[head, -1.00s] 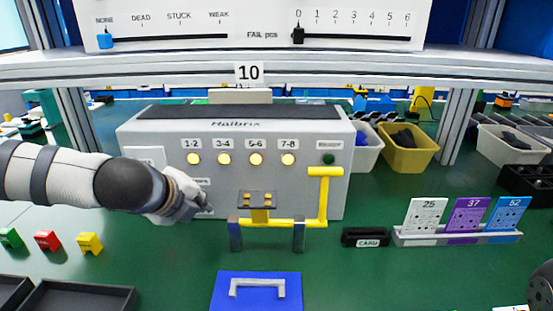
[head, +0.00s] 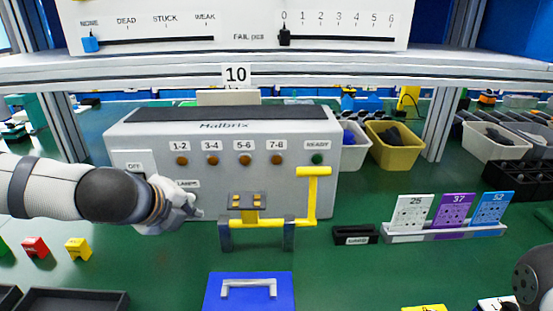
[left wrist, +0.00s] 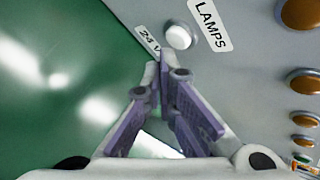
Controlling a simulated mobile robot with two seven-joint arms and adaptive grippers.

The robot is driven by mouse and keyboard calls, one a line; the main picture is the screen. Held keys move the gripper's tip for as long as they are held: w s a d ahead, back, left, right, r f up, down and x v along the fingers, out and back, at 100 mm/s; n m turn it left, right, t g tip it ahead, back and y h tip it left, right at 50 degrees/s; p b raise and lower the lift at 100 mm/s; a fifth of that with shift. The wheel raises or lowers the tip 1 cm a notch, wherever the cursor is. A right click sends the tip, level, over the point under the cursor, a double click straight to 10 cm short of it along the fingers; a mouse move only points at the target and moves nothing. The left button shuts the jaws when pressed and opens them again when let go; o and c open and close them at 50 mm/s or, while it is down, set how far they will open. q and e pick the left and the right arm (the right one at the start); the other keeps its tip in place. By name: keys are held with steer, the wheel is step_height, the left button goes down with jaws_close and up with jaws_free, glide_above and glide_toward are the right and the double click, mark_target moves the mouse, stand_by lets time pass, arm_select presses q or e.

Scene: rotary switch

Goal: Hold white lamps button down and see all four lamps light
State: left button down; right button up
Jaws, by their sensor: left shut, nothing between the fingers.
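The grey Malbrix box (head: 150,142) stands on the green bench. Its lamps labelled 1-2 (head: 182,160), 3-4 (head: 212,160), 5-6 (head: 245,160) and 7-8 (head: 277,160) are all dark amber, unlit. The white lamps button (left wrist: 179,37) shows in the left wrist view beside the LAMPS label (left wrist: 211,24). My left gripper (head: 196,212) is shut and empty at the box's lower left front. In the left wrist view its fingertips (left wrist: 160,62) are just below the button and look apart from it. The button is hidden in the head view. My right gripper is not clearly in view.
A yellow handle (head: 313,198) on a fixture stands in front of the box, right of my left gripper. A blue plate (head: 250,297) lies nearer. Cards in a rack (head: 447,232) stand at the right. Coloured clips (head: 78,249) sit at the left.

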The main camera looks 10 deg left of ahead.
arm_select(q)
steer(key=shift+s, duration=0.2)
arm_select(e)
steer(key=shift+w+r, duration=0.1)
